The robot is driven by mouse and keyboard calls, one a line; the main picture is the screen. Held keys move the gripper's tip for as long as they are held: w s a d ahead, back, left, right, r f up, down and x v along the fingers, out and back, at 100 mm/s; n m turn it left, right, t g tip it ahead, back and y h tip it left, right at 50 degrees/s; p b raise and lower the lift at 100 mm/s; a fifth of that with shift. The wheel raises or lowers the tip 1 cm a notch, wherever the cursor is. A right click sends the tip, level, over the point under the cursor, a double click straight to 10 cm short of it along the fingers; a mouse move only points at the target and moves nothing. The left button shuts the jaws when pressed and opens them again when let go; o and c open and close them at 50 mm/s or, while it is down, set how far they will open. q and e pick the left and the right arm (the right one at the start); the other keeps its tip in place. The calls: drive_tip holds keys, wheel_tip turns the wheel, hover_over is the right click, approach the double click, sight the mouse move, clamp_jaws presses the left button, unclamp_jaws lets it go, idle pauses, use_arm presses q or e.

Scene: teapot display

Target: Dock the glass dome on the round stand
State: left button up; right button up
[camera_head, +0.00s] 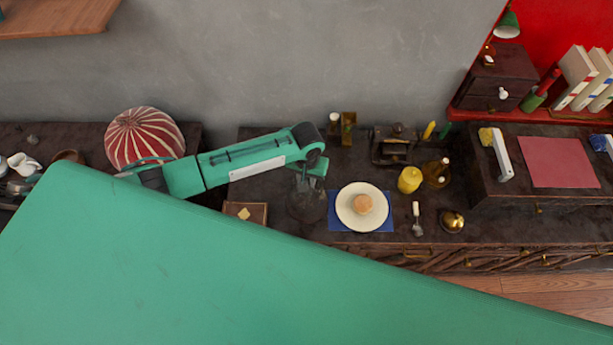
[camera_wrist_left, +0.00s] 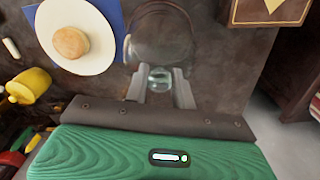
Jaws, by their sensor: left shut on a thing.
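The clear glass dome (camera_head: 307,206) is at the middle of the dark counter, left of the round cream stand (camera_head: 344,212). The stand looks like a plate on a blue mat and bears a round bun (camera_head: 363,204). My left gripper (camera_head: 309,181) is above the dome. In the left wrist view, the gripper (camera_wrist_left: 161,88) is shut on the dome's glass knob (camera_wrist_left: 160,77), with the faint dome (camera_wrist_left: 158,30) beyond it. The stand (camera_wrist_left: 103,62) is beside it there, apart from the dome. I cannot tell whether the dome touches the counter. My right gripper is not in view.
A small wooden board (camera_head: 259,219) with a yellow piece lies left of the dome. A yellow jar (camera_head: 410,179), a bottle (camera_head: 437,174), a spoon (camera_head: 417,221) and a brass bell (camera_head: 452,221) are right of the stand. A wall rises behind.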

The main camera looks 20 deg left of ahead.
use_arm(q)
drive_tip(key=shift+r, duration=0.1)
idle(0.3)
drive_tip(key=shift+p, duration=0.45)
drive_tip(key=shift+f+b, duration=0.3)
drive_tip(key=shift+f, duration=0.3)
drive_tip(key=o, duration=0.7)
